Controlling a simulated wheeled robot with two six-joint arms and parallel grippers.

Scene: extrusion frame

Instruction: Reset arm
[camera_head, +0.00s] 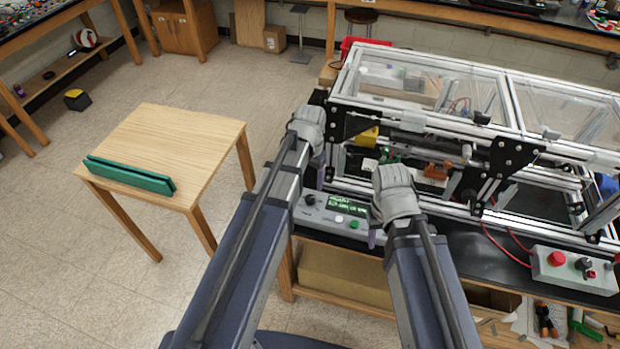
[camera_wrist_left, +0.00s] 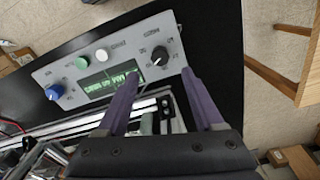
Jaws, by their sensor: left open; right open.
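My left gripper (camera_head: 318,172) is at the left end of the frame in the head view, above the grey control panel (camera_head: 312,213). In the left wrist view its two purple fingers (camera_wrist_left: 160,80) are spread with nothing between them. The panel (camera_wrist_left: 140,50) lies beyond the fingertips there, with a black knob, a lit green display, green and white buttons and a blue knob. I cannot tell if a fingertip touches it. My right gripper (camera_head: 374,236) is near the panel's right end; its fingers are mostly hidden by the wrist, and no held object shows.
The aluminium extrusion frame (camera_head: 345,98) with clear panels stands on the black bench just beyond both grippers. A grey box with a red button (camera_head: 557,259) is at the right. A wooden table (camera_head: 185,140) bearing a green bar (camera_head: 130,175) stands left, with open floor around it.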

